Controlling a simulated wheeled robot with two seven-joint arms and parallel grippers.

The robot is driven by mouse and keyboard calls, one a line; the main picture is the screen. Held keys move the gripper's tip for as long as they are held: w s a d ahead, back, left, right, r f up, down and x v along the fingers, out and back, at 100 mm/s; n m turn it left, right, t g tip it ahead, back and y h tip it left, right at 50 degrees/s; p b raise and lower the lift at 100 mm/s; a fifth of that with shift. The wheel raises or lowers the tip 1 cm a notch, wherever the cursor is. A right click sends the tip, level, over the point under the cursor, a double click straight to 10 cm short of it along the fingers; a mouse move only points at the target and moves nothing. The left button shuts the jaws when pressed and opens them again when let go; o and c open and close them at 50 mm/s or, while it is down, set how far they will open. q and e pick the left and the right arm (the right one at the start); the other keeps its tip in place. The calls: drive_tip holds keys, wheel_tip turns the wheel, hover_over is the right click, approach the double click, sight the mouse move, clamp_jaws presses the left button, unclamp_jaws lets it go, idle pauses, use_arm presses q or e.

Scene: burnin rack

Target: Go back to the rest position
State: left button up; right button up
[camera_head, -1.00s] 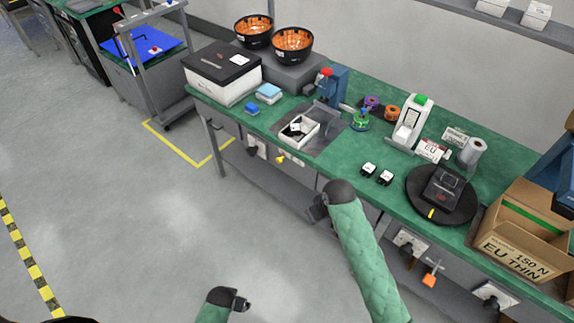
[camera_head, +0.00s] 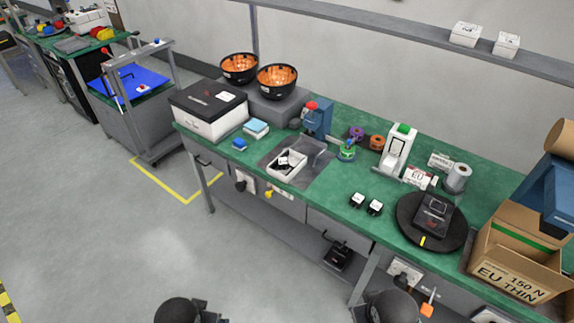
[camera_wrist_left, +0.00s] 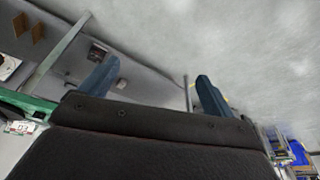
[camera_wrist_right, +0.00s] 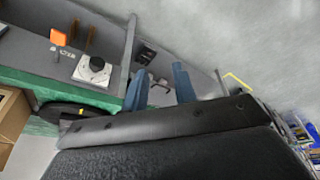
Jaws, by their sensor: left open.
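My left gripper (camera_wrist_left: 157,88) is open in the left wrist view, its two blue fingers wide apart with nothing between them. My right gripper (camera_wrist_right: 161,84) is open in the right wrist view. Its fingers stand closer together, with a gap and nothing held. In the head view only dark, rounded ends of my arms show at the bottom edge, left of centre and right of centre. The fingers are not clear there. Both arms are in front of the green workbench (camera_head: 316,205) and apart from its top.
The bench holds a white tray (camera_head: 287,169), a black turntable (camera_head: 405,222), a black-lidded box (camera_head: 204,123) and two orange-lined bowls (camera_head: 239,68) (camera_head: 277,81). An open cardboard box (camera_head: 508,285) stands at the right end. The floor (camera_head: 110,235) at left is clear.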

use_arm(q)
wheel_tip(320, 180, down, 29)
drive_tip(key=w+d+b, duration=0.1)
drive_tip(key=b, duration=0.5)
use_arm(e)
wheel_tip(320, 180, down, 31)
drive_tip(key=g, duration=0.1)
use_arm(q)
drive_tip(key=s+f+b, duration=0.2)
drive_tip(key=s+f, duration=0.2)
drive_tip(key=f, duration=0.9)
drive_tip(key=s+f+g+b, duration=0.1)
drive_tip(key=s+f+b, duration=0.2)
drive_tip(key=f, duration=1.1)
drive_tip(key=shift+s+d+f+g, duration=0.15)
drive_tip(key=shift+s+d+g, duration=0.2)
drive_tip(key=shift+s, duration=0.25)
use_arm(e)
drive_tip(key=s+f, duration=0.4)
drive_tip(key=f, duration=0.9)
drive_tip(key=s+f, duration=0.4)
drive_tip(key=f, duration=1)
drive_tip(key=shift+s+a+g, duration=0.15)
drive_tip(key=shift+a+g, duration=0.1)
drive_tip(key=shift+g, duration=0.15)
use_arm(q)
drive_tip(key=shift+o, duration=0.2)
